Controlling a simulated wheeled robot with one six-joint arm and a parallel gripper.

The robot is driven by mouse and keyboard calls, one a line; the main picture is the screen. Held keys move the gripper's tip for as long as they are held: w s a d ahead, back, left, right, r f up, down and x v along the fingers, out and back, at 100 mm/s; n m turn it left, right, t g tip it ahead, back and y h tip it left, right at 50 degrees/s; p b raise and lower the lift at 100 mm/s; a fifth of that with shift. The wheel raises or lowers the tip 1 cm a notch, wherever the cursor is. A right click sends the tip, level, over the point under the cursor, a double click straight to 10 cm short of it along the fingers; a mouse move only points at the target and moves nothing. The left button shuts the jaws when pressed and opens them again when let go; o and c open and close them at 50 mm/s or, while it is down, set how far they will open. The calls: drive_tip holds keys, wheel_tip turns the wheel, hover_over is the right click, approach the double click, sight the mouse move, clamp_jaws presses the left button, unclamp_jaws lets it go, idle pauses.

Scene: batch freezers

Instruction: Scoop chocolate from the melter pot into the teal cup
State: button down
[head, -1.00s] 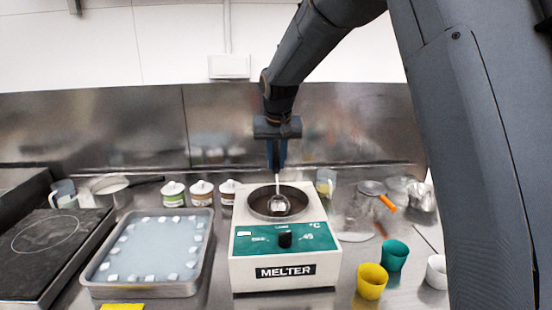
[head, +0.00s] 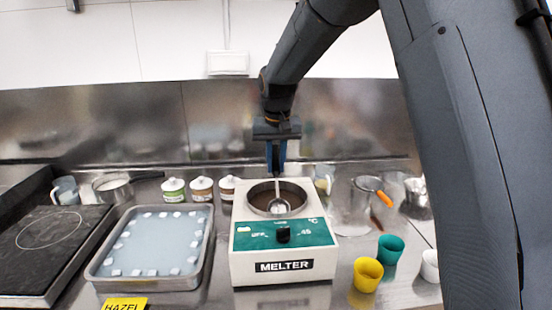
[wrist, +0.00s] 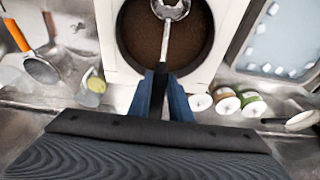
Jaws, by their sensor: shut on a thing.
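The white melter (head: 285,262) with a teal control panel stands at the middle of the counter. Its round pot (head: 262,193) holds brown chocolate (wrist: 150,38). My gripper (head: 276,168) is above the back of the pot, shut on the handle of a metal ladle (head: 279,200). The ladle hangs down with its bowl in the pot's opening; the bowl also shows in the wrist view (wrist: 171,8). I cannot tell how deep the bowl sits or what it holds. The teal cup (head: 390,249) stands upright right of the melter, apart from my gripper.
A yellow cup (head: 367,275) stands in front of the teal cup, and a white cup (head: 430,266) to its right. A metal tray (head: 150,283) with white cubes lies left of the melter. Several small jars (head: 202,189) and a strainer with an orange handle (head: 371,184) are behind.

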sight(274, 153)
drive_tip(key=shift+w+f+g+p, duration=0.55)
drive_tip(key=shift+w+g+p, duration=0.15)
drive_tip(key=shift+p, duration=0.3)
drive_tip(key=shift+w+r, duration=0.1)
drive_tip(key=shift+r, duration=0.05)
drive_tip(key=shift+w+r+p, duration=0.25)
drive_tip(key=shift+r+p, duration=0.55)
drive_tip(key=shift+r, duration=0.5)
drive_tip(key=shift+w+r+p, duration=0.2)
drive_tip(key=shift+r+p, duration=0.55)
drive_tip(key=shift+r, duration=0.55)
drive_tip(key=shift+w+g+p, duration=0.8)
drive_tip(key=shift+p, duration=0.15)
drive_tip(key=shift+w+f+g+b, duration=0.25)
drive_tip(key=shift+w+g+b, duration=0.2)
drive_tip(key=shift+w+g, duration=0.55)
drive_tip(key=shift+r+g+b, duration=0.15)
drive_tip(key=shift+g+b, duration=0.15)
